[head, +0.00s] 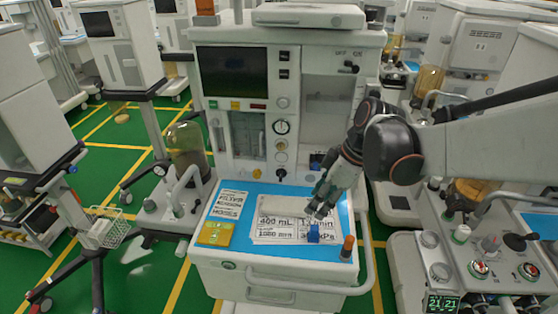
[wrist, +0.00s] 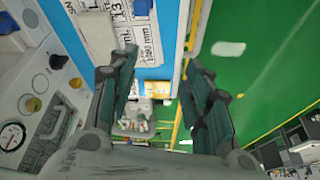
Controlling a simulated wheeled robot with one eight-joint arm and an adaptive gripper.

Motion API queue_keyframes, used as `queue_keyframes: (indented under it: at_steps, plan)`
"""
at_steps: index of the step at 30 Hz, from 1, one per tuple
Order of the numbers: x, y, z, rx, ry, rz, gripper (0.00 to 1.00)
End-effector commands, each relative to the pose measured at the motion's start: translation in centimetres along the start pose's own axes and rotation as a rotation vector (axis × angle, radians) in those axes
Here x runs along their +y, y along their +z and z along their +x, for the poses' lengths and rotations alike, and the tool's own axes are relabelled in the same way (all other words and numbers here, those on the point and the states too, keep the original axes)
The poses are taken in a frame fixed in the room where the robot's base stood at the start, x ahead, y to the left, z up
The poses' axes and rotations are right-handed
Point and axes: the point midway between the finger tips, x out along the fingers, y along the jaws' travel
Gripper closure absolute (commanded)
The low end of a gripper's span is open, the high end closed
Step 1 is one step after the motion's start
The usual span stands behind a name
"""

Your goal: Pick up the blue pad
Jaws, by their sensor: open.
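A small blue block (head: 313,233), likely the blue pad, rests on the printed cards near the front of the central cart's top. A blue shape at the top edge of the wrist view (wrist: 142,8) may be the same block. The cards lie on a larger flat blue surface (head: 205,223) that covers the cart top; it also shows in the wrist view (wrist: 170,40). My gripper (head: 321,208) is above the cards, just behind and above the block. In the wrist view its two fingers (wrist: 160,92) are spread apart with nothing between them.
A yellow packet (head: 216,233) lies at the left front of the cart top. An orange-topped cylinder (head: 347,248) stands at its right front corner. The cart's upright panel (head: 280,100) rises behind.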

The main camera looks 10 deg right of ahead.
Motion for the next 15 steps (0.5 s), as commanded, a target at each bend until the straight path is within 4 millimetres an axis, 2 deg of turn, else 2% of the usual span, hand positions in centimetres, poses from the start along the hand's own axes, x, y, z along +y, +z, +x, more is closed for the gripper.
queue_keyframes:
  at_steps: [1,6,11,15]
  plan:
    - [1.3,0.6,0.4,0.005,-0.012,-0.045,0.55]
    - [3.5,2.1,1.6,0.022,-0.042,-0.180,0.55]
    - [4.3,2.7,2.5,0.032,-0.053,-0.234,0.55]
    - [4.2,2.8,4.6,0.032,-0.055,-0.243,0.55]
